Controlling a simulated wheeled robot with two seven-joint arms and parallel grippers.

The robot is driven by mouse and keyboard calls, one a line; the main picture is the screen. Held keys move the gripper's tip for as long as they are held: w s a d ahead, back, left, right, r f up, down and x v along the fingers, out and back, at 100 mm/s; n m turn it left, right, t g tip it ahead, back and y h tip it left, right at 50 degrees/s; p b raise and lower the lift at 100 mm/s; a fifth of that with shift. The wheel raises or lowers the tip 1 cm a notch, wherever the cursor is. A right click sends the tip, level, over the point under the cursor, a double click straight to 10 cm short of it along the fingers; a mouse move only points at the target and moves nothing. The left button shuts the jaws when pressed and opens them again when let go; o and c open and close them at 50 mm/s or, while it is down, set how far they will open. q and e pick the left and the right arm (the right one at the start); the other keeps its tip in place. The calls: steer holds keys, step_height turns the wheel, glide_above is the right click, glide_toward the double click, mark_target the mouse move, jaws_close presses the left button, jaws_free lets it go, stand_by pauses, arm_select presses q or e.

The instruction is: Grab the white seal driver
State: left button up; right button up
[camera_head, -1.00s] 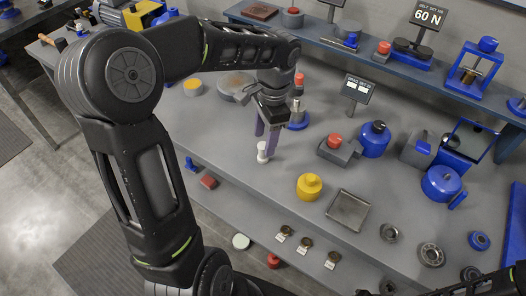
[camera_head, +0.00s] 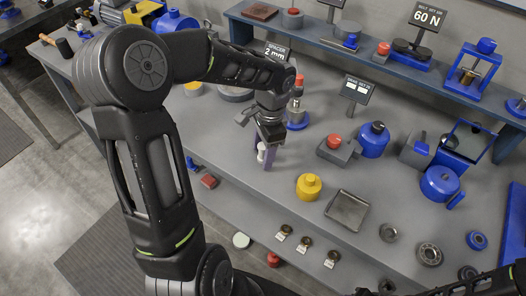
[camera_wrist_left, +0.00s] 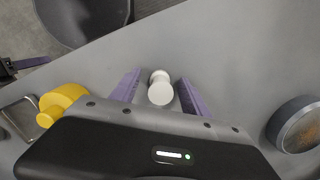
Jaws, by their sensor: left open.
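The white seal driver (camera_head: 261,153) stands on the grey workbench top near its front edge, partly hidden by my left gripper in the head view. In the left wrist view the white seal driver (camera_wrist_left: 160,88) is a small white piece with a round top, between the two purple fingers. My left gripper (camera_head: 267,155) points down at it. In the wrist view the left gripper (camera_wrist_left: 158,92) is open, with a visible gap on each side of the driver.
A yellow knobbed weight (camera_head: 309,187) and a shallow metal tray (camera_head: 347,210) stand right of the driver. A red-topped grey block (camera_head: 338,149) and a blue canister (camera_head: 373,139) are behind. A lower shelf (camera_head: 225,205) runs below the bench's front edge.

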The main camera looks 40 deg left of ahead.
arm_select(q)
steer(key=shift+c, duration=0.2)
jaws_close()
stand_by(0.6)
